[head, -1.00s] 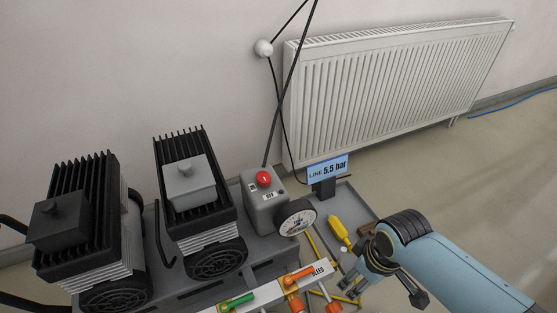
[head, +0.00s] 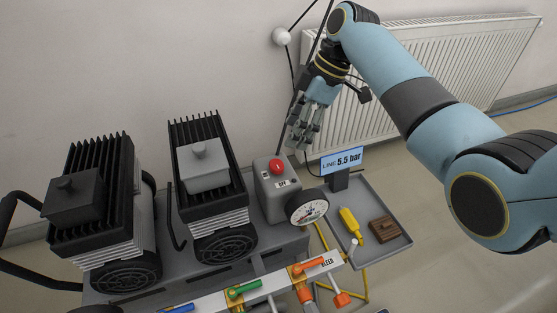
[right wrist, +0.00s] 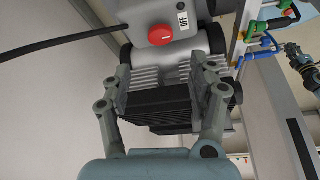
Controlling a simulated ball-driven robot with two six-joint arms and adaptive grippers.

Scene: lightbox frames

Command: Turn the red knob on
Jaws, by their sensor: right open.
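The red knob (head: 277,167) is on top of the grey switch box (head: 270,198), beside a small OFF label. It also shows in the right wrist view (right wrist: 160,34), with a white mark on its face. My right gripper (head: 301,138) hangs fingers down above and a little right of the knob, near the wall side. In the right wrist view its open fingers (right wrist: 162,68) have nothing between them, and the knob lies just beyond their tips. It does not touch the knob. My left gripper is not seen in the head view.
A round gauge (head: 307,208) and a LINE 5.5 bar display (head: 342,161) stand right of the box. Two finned compressor blocks (head: 205,165) stand left. Coloured valve handles (head: 244,291) line the front. A tray (head: 386,256) holds a yellow bottle. A black cable (right wrist: 62,41) runs from the box.

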